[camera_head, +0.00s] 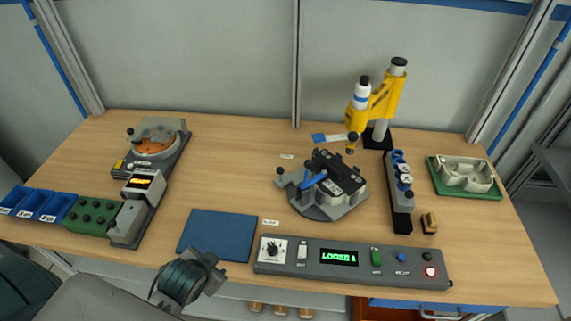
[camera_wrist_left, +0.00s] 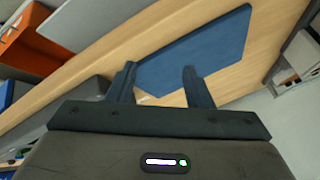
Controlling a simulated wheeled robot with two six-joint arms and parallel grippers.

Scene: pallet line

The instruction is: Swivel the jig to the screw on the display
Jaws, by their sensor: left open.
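The jig (camera_head: 328,187) stands right of the table's middle, a grey swivel base with a dark block on top and a blue lever (camera_head: 314,180). The display (camera_head: 339,257) on the grey control panel (camera_head: 401,280) shows green text that looks like "LOOSE 1". A yellow screwdriver stand (camera_head: 384,100) rises behind the jig, its tool hanging over the block's far side. My left gripper (camera_head: 216,272) is at the table's front edge, left of the panel, open and empty. In the left wrist view its two fingers (camera_wrist_left: 158,85) are spread before the blue mat. My right gripper is not visible.
A blue mat (camera_head: 216,235) lies between my left gripper and the jig. At left are a screw feeder (camera_head: 153,143), a green block (camera_head: 92,215) and blue bins (camera_head: 38,204). Right of the jig are a grey rack (camera_head: 399,192) and a green tray (camera_head: 464,177).

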